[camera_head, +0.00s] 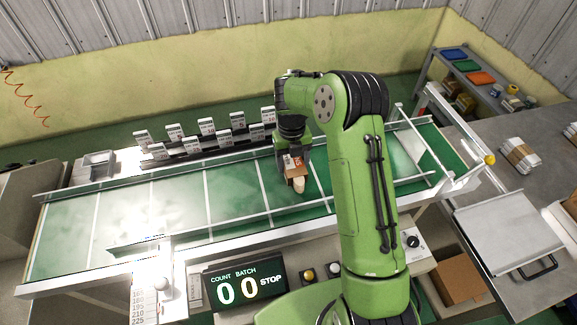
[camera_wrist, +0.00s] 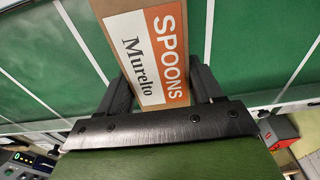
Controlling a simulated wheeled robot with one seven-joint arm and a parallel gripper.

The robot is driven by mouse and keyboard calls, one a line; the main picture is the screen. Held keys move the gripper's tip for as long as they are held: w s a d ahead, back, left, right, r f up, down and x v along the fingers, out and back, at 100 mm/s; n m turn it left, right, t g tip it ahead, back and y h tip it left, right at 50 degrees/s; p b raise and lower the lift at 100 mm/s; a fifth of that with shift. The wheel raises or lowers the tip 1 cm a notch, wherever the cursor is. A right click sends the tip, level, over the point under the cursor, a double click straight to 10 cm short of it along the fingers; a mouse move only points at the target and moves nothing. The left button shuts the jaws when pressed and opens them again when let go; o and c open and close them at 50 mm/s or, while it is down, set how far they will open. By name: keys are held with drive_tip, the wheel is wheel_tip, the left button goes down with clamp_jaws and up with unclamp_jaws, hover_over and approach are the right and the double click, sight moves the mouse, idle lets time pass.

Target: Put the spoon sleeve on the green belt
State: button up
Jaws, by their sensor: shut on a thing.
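The spoon sleeve (camera_wrist: 155,45) is a brown sleeve with a white and orange label reading "SPOONS Murelto". My gripper (camera_wrist: 160,85) is shut on it, one dark finger on each side. In the head view the sleeve (camera_head: 292,165) hangs below my gripper (camera_head: 293,150), over the green belt (camera_head: 140,215). A pale rounded end shows at the sleeve's lower tip. I cannot tell whether the sleeve touches the belt. The belt has white cross lines and also fills the background of the wrist view (camera_wrist: 50,45).
Metal rails (camera_head: 240,220) run along the belt. A rack of several labelled cards (camera_head: 207,127) stands behind it. A counter display (camera_head: 243,285) reading 0 0 STOP is at the front. A grey table (camera_head: 535,190) with wrapped bundles is at right. The belt's left part is clear.

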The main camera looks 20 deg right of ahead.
drive_tip(key=shift+f, duration=1.4)
drive_tip(key=o, duration=1.2)
drive_tip(key=shift+c, duration=0.2)
